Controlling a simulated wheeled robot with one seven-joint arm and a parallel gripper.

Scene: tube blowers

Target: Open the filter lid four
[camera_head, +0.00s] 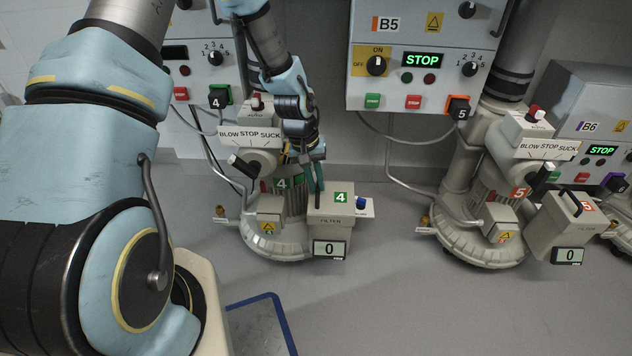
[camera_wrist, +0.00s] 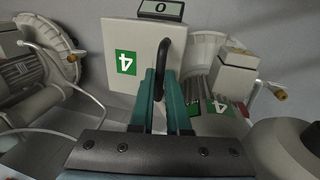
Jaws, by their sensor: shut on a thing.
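The filter box four (camera_head: 334,222) stands at the front right of blower four, with a green "4" label on its lid and a display reading 0. In the wrist view its lid (camera_wrist: 135,72) shows as a pale square plate with the green "4" label. A black handle (camera_wrist: 163,62) arches from the lid. My gripper (camera_wrist: 160,75) has its teal fingers on either side of the handle and is shut on it. In the head view my gripper (camera_head: 316,178) is just left of the lid's label. The lid looks down on its box; a small gap cannot be ruled out.
Blower four's body (camera_head: 268,235) stands left of the filter box. Blower five (camera_head: 480,232) with its own filter box (camera_head: 562,226) is to the right. Control box B5 (camera_head: 420,85) hangs on the wall above. Grey floor is clear in front.

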